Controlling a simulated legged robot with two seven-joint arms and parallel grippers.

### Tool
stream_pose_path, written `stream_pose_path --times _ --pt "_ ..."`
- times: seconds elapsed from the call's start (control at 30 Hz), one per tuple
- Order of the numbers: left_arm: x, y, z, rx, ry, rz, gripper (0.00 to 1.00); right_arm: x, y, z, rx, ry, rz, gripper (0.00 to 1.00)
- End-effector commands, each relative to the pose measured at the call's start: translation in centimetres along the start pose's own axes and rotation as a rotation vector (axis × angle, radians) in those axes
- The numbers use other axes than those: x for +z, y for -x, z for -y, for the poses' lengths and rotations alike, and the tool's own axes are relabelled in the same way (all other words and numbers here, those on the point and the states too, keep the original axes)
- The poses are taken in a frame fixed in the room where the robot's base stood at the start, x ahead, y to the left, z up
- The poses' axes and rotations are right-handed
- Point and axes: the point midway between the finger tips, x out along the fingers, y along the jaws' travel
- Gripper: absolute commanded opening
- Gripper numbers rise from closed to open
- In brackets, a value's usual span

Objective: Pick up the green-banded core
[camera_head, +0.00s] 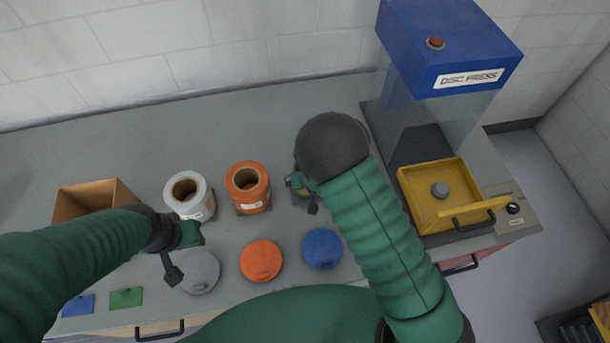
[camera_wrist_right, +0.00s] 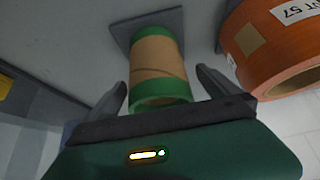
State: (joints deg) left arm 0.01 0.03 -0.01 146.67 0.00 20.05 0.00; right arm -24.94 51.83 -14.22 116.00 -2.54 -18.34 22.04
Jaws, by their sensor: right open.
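The green-banded core (camera_wrist_right: 158,66) is a brown cardboard tube with a green band at each end. In the right wrist view it stands on a grey square plate (camera_wrist_right: 120,33). My right gripper (camera_wrist_right: 165,92) is open, with one finger on either side of the core's near end; I see no clear contact. In the head view my right gripper (camera_head: 303,191) is beside the orange roll, and my own arm mostly hides the core there. My left gripper (camera_head: 184,254) hangs near the grey disc at the left; its jaw opening is unclear.
An orange roll (camera_head: 248,199) stands close to the core, with a white roll (camera_head: 190,208) beyond it. Grey (camera_head: 199,272), orange (camera_head: 261,260) and blue (camera_head: 322,248) discs lie in front. A cardboard box (camera_head: 84,194) stands left; the disc press (camera_head: 450,60) with its yellow tray (camera_head: 418,206) stands right.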

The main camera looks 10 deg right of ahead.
Motion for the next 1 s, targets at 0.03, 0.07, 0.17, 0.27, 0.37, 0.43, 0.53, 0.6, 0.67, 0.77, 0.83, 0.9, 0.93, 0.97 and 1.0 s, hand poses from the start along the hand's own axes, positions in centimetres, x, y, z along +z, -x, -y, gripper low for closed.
stream_pose_path --times 0.03,0.07,0.17,0.27,0.37,0.43,0.53,0.6,0.67,0.77,0.83,0.9,0.93,0.97,1.0 --pt "-0.2 0.8 0.0 0.000 0.000 0.000 0.36 -0.4 -0.7 0.1 0.001 0.002 0.002 1.00" --pt "-0.2 0.8 0.0 0.000 0.000 -0.001 0.36 -0.4 -1.3 0.1 0.001 0.002 0.003 1.00" --pt "-0.2 0.8 0.0 0.000 0.000 0.000 0.36 -0.3 -2.7 0.1 0.000 0.000 0.002 1.00" --pt "-0.2 0.8 0.0 0.000 0.000 0.000 0.36 -0.3 -3.2 0.1 0.000 0.000 0.001 1.00" --pt "-0.2 0.8 0.0 0.000 -0.001 0.000 0.36 -0.3 -3.1 0.2 0.000 0.000 0.001 1.00" --pt "-0.2 0.8 0.0 0.000 -0.001 0.000 0.36 -0.3 -3.1 0.2 0.001 0.000 0.001 0.96" --pt "-0.2 0.8 0.0 0.000 0.000 0.000 0.36 -0.3 -3.1 0.2 0.001 0.001 0.001 0.83" --pt "-0.2 0.8 0.0 0.000 0.000 0.000 0.36 -0.3 -3.1 0.2 0.001 0.001 0.001 0.74" --pt "-0.2 0.8 0.0 0.000 0.000 0.000 0.36 -0.3 -3.1 0.2 0.001 0.001 0.001 0.66" --pt "-0.2 0.8 0.0 0.000 0.000 0.000 0.36 -0.3 -3.1 0.2 0.001 0.000 0.001 0.53" --pt "-0.2 0.8 0.0 0.000 0.000 0.000 0.36 -0.4 -3.1 0.2 0.001 0.000 0.001 0.44" --pt "-0.2 0.8 0.0 0.000 0.000 0.000 0.36 -0.4 -3.1 0.2 0.001 0.000 0.001 0.35" --pt "-0.2 0.8 0.0 0.000 0.000 0.000 0.36 -0.4 -3.1 0.2 0.001 0.000 0.001 0.31" --pt "-0.2 0.8 0.0 0.000 0.000 0.000 0.36 -0.4 -3.1 0.2 0.000 0.000 0.000 0.30" --pt "-0.2 0.8 0.0 0.000 0.000 0.000 0.36 -0.4 -3.1 0.2 0.000 0.000 0.000 0.30"
